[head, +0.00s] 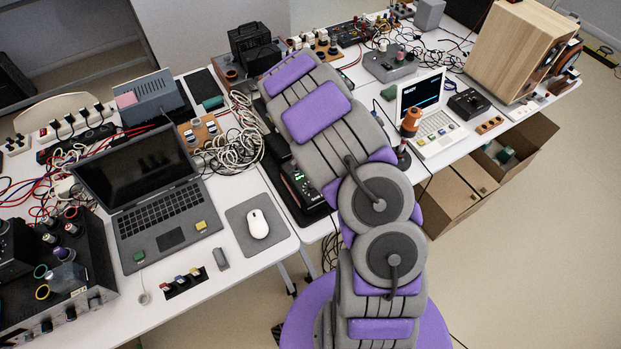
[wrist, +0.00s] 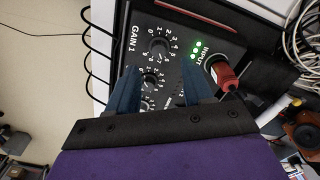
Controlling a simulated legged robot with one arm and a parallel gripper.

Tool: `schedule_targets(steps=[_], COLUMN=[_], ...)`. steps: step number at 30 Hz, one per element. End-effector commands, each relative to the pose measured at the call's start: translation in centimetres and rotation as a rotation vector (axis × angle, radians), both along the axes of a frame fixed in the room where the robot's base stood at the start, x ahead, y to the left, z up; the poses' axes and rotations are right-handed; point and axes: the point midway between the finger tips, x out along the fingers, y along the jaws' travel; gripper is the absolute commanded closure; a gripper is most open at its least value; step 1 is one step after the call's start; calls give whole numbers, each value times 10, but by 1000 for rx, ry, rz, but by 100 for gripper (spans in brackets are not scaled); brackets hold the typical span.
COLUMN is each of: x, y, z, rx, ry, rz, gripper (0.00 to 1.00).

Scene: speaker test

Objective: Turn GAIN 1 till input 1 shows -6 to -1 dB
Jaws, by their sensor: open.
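The GAIN 1 knob (wrist: 158,47) is a small dark dial with a numbered scale on a black panel (wrist: 180,18) in the wrist view. My gripper (wrist: 160,82) is open, with two blue fingers apart over the panel. The knob lies just beyond the fingertips, between their lines and not gripped. A red plug (wrist: 223,74) sits in a round socket to the right. In the head view my arm covers the gripper and the knob; no readable dB value shows.
Two more knobs (wrist: 150,80) sit below GAIN 1, close to the left finger. White cables (wrist: 305,35) lie at the right. In the head view a laptop (head: 150,185), a mouse (head: 257,224) and a bundle of cables (head: 232,150) crowd the table left of my arm.

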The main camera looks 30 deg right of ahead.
Motion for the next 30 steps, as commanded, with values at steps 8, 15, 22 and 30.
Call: schedule_targets(steps=[8,15,22,30], x=[2,2,1,1], y=[-1,-1,-1,-1], z=[62,99,110,110], rx=[-3,-2,-1,0], ry=[-4,-3,0,1], rz=[0,0,0,0], gripper=[49,49,49,49])
